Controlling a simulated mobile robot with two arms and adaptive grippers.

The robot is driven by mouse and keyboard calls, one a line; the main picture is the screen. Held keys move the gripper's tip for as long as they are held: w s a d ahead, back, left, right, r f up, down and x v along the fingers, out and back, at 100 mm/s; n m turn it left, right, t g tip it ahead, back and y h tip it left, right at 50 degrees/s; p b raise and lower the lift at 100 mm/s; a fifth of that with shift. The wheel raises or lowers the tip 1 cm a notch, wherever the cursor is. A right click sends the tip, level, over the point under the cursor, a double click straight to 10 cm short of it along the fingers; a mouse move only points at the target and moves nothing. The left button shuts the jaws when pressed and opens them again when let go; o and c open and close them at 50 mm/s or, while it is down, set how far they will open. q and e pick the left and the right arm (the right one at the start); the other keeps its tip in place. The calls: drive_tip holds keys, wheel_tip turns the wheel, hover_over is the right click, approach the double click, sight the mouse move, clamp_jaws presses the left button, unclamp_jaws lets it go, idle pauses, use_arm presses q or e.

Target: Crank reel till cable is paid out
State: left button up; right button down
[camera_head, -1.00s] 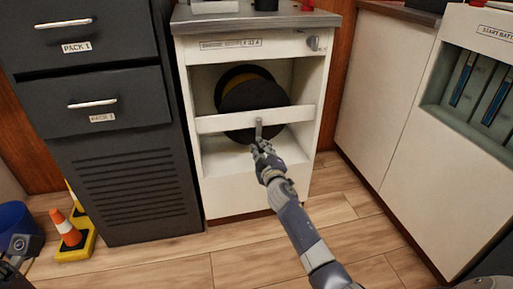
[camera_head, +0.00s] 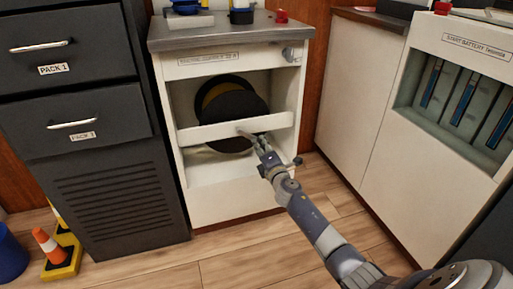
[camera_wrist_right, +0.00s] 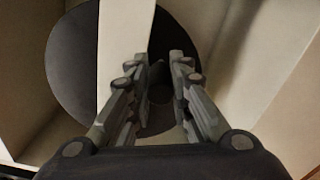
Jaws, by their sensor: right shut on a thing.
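The reel (camera_head: 231,103), a dark disc with a yellow part behind it, sits inside the open white cabinet (camera_head: 240,202). A white crossbar (camera_head: 205,132) runs in front of it. The grey crank (camera_head: 243,133) sticks out at the crossbar. My right gripper (camera_head: 262,143) is at the crank, shut on its handle, which the fingers mostly hide. In the right wrist view, the two fingers (camera_wrist_right: 158,85) stand on either side of a small dark part of the crank, with the reel's dark disc behind. No cable can be made out. My left gripper is not in view.
A dark drawer unit (camera_head: 112,185) stands close on the left. A white cabinet with blue-striped batteries (camera_head: 469,92) stands on the right. An orange cone (camera_head: 48,245) and a blue bucket (camera_head: 10,255) are on the wood floor at lower left. Small items lie on the cabinet's grey top (camera_head: 220,35).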

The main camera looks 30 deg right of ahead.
drive_tip(key=r+n+p, duration=0.1)
drive_tip(key=d+r+n, duration=0.1)
drive_tip(key=n, duration=0.1)
drive_tip(key=shift+s+d+r+p, duration=0.1)
drive_tip(key=shift+s+r+p, duration=0.05)
drive_tip(key=shift+p, duration=0.25)
drive_tip(key=shift+d+r+n+p, duration=0.15)
drive_tip(key=shift+r+n+p, duration=0.45)
drive_tip(key=shift+n, duration=0.5)
drive_tip(key=c, duration=1.5)
unclamp_jaws()
drive_tip(key=shift+o, duration=0.2)
drive_tip(key=shift+s, duration=0.1)
drive_tip(key=v, duration=1.2)
